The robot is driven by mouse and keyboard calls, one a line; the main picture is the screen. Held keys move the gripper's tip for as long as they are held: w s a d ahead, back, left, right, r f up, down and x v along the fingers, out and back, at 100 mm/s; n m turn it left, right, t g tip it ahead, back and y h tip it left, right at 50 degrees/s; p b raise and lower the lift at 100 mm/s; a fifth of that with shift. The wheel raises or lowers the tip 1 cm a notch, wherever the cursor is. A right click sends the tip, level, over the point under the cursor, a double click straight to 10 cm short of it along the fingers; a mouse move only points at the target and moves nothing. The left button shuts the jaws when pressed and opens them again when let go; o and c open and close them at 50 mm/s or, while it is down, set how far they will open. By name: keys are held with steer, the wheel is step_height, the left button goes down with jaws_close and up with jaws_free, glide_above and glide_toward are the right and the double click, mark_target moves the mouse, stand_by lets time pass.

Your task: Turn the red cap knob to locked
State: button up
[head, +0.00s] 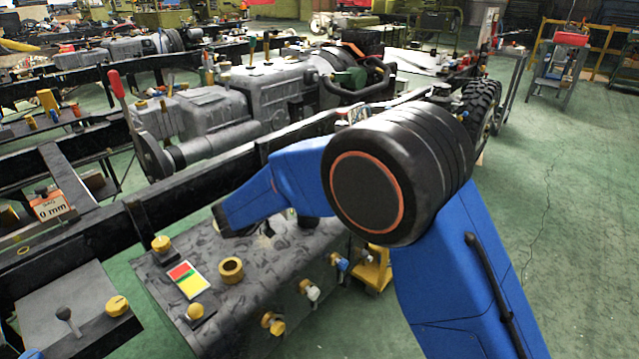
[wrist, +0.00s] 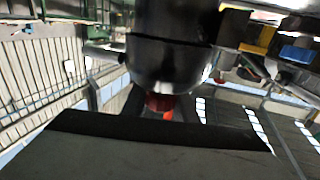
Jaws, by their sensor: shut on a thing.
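In the wrist view, the red cap knob (wrist: 157,102) shows as a small red patch below a large black cylinder. My gripper (wrist: 162,106) is shut on it, with dark parts at both sides of the red. Most of the cap is covered, and I cannot read its turn angle or any lock mark. In the head view, my blue arm reaches left over the grey panel box (head: 255,290). The gripper tips and the red cap cannot be made out there.
The box carries a yellow ring (head: 231,270), a red-yellow-green card (head: 188,280), yellow knobs (head: 160,243) and valves on its front. A black chassis rail (head: 200,185) runs behind it. A red-handled lever (head: 116,85) stands beyond. Green floor (head: 560,250) is open at right.

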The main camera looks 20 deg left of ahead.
steer(key=o, duration=1.1)
steer(key=v, duration=1.2)
steer(key=shift+w, duration=0.1)
